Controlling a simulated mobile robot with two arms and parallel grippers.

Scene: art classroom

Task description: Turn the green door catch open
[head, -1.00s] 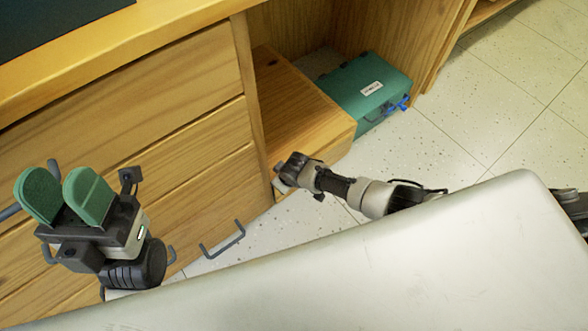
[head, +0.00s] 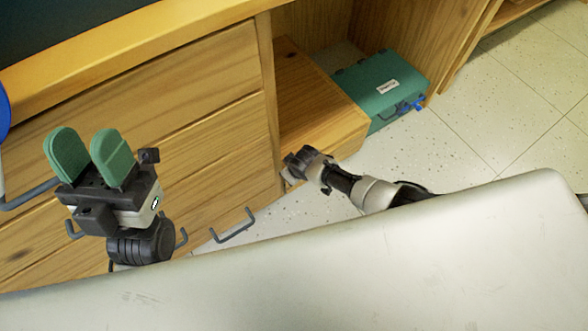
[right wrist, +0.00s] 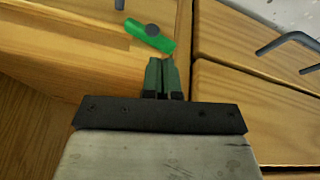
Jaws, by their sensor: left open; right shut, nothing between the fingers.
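The green door catch (right wrist: 150,36) is a short bright green bar with a grey round pivot, on a wooden panel in the right wrist view. It lies at a slant, its right end lower. My right gripper (right wrist: 162,62) is shut and empty, with its green fingertips just below the catch's right part; I cannot tell whether they touch. In the head view the right gripper (head: 290,166) is by the lower edge of the wooden cabinet (head: 324,108), and the catch does not show. My left gripper (head: 92,146) is open and empty in front of the drawers.
Wooden drawers (head: 200,122) with grey bar handles (head: 233,228) stand on the left. A teal box (head: 370,92) with a blue clip sits at the cabinet's open bay. Speckled floor (head: 470,120) is clear on the right.

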